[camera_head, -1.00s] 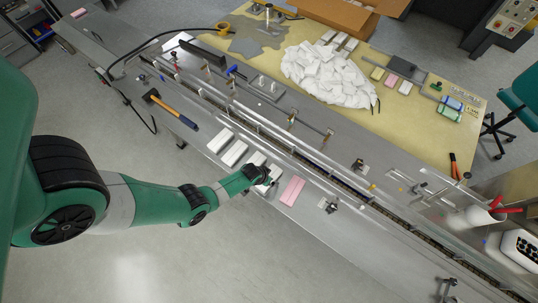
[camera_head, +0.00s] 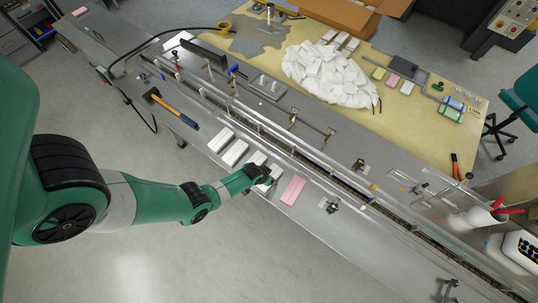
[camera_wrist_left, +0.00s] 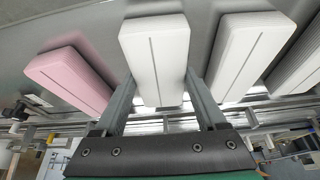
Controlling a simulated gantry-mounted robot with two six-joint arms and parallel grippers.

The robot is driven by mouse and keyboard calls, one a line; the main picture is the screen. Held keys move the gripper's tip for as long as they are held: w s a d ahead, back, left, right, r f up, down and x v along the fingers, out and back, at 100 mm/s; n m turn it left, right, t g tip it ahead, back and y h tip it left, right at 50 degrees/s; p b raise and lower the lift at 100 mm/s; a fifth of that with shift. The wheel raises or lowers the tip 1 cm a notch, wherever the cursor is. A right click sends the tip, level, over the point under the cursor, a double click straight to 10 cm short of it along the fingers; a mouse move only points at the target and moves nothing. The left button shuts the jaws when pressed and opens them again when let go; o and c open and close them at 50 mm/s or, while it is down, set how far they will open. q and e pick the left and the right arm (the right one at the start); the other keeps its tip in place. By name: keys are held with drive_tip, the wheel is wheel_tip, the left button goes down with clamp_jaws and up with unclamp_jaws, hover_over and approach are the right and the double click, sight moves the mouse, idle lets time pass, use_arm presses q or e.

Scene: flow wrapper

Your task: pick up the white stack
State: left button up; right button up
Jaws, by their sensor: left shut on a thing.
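My left gripper (camera_head: 264,177) is over the row of stacks on the grey machine bed. In the left wrist view its two fingers (camera_wrist_left: 160,98) stand on either side of a white stack (camera_wrist_left: 154,62) and are shut on it. This is the white stack beside the pink stack (camera_head: 293,190); in the head view the gripper partly hides it (camera_head: 276,172). I cannot tell whether it is clear of the bed. The pink stack also shows in the left wrist view (camera_wrist_left: 70,80), left of the held one. My right gripper is not in view.
Other white stacks (camera_head: 221,139) (camera_head: 234,152) lie along the bed; one (camera_wrist_left: 247,55) is close to the right finger. A hammer (camera_head: 172,110) lies left of the row. A metal guide rail (camera_head: 270,130) runs behind. A small clamp-like fitting (camera_head: 331,206) stands beyond the pink stack.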

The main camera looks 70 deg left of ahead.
sight(271, 174)
use_arm(q)
wheel_tip(271, 174, up, 4)
drive_tip(key=shift+f+p, duration=0.1)
drive_tip(key=shift+p, duration=1.05)
drive_tip(key=s+d+r+p, duration=0.6)
drive_tip(key=s+d+r, duration=0.2)
drive_tip(key=d, duration=0.3)
drive_tip(key=shift+s+d+r, duration=0.15)
drive_tip(key=shift+r, duration=0.4)
